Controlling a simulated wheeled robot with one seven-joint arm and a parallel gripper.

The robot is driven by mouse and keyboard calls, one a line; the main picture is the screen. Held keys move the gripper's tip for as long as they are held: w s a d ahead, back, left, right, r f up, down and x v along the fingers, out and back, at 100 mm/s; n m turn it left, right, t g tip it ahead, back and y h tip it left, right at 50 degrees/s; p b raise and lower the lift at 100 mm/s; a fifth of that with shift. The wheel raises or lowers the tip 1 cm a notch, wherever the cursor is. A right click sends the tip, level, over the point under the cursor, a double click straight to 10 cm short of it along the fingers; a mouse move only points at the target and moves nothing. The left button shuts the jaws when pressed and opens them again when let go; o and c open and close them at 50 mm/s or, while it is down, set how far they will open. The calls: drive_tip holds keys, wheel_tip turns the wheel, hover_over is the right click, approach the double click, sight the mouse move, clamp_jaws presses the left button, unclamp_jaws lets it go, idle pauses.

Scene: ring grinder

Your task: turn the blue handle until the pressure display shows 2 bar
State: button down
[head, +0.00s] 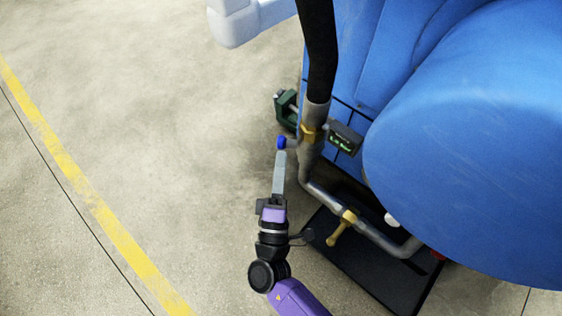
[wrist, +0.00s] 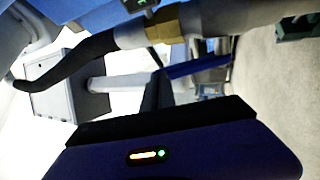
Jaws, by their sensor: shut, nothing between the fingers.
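The blue handle (head: 281,143) shows as a small blue end beside the grey pipe, left of the brass fitting. It also shows in the wrist view as a long blue bar (wrist: 200,67). The pressure display (head: 342,140) is a dark box with small green digits, too small to read for sure. Its edge shows at the top of the wrist view (wrist: 140,4). My gripper (head: 281,156) is shut and empty, its long fingers pointing up the picture with the tips right by the blue handle. Whether they touch it I cannot tell. In the wrist view the dark fingers (wrist: 164,88) overlap the handle's near end.
A large blue machine body (head: 470,140) fills the right side. A black hose (head: 319,50) runs down into the grey pipe, which has a second brass valve (head: 342,228) lower down. A green clamp-like part (head: 286,108) sits above the handle. The floor at left is clear.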

sight(282, 143)
drive_tip(key=shift+w+r, duration=0.1)
drive_tip(key=shift+w, duration=0.05)
drive_tip(key=shift+w+r+g+p, duration=0.5)
drive_tip(key=shift+w+r+p, duration=0.25)
drive_tip(key=shift+p, duration=0.45)
drive_tip(key=shift+f, duration=0.3)
